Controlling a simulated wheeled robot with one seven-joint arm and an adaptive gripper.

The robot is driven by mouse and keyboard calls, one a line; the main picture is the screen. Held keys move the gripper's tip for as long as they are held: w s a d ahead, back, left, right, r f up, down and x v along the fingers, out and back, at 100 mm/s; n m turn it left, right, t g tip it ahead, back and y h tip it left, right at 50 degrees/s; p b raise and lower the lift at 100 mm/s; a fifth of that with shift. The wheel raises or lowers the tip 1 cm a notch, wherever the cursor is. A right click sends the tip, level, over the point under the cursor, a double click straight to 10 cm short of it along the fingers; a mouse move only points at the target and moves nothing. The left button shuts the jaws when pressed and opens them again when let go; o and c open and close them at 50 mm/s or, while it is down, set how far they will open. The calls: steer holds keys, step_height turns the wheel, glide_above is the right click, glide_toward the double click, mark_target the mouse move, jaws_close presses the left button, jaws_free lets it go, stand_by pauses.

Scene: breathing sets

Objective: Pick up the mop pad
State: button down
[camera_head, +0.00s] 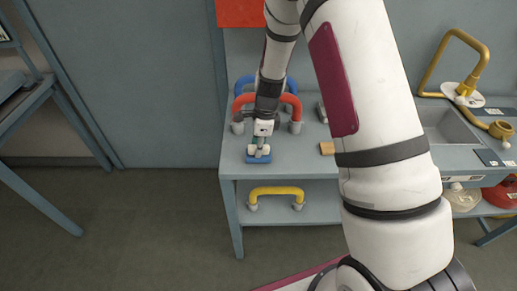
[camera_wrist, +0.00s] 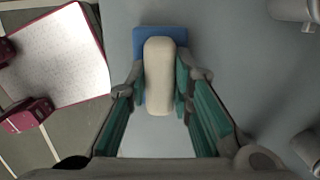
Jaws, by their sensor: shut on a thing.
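The mop pad (camera_head: 259,159) is a small blue pad at the front left of the grey table. In the wrist view the blue pad (camera_wrist: 142,40) carries a rounded cream block (camera_wrist: 160,75) on top. My gripper (camera_head: 261,148) points down over it; in the wrist view its green-lined fingers (camera_wrist: 161,82) are closed on both sides of the cream block. The fingers hide part of the pad's sides. I cannot tell whether the pad touches the tabletop or hangs just above it.
Red (camera_head: 292,100) and blue (camera_head: 246,80) arched handles stand behind the pad on the table (camera_head: 300,172). A small tan block (camera_head: 327,148) lies to the right. A yellow handle (camera_head: 277,190) sits on the lower shelf.

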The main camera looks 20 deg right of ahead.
steer(key=shift+r, duration=0.35)
step_height(320, 180, up, 2)
steer(key=shift+w+r+b, duration=0.1)
steer(key=shift+r+b, duration=0.05)
steer(key=shift+b, duration=0.15)
steer(key=s+a+r, duration=0.1)
steer(key=s, duration=1.5)
steer(key=shift+a+r, duration=0.2)
steer(key=shift+a, duration=0.1)
steer(key=c, duration=2.3)
jaws_free()
steer(key=shift+d, duration=0.1)
jaws_close()
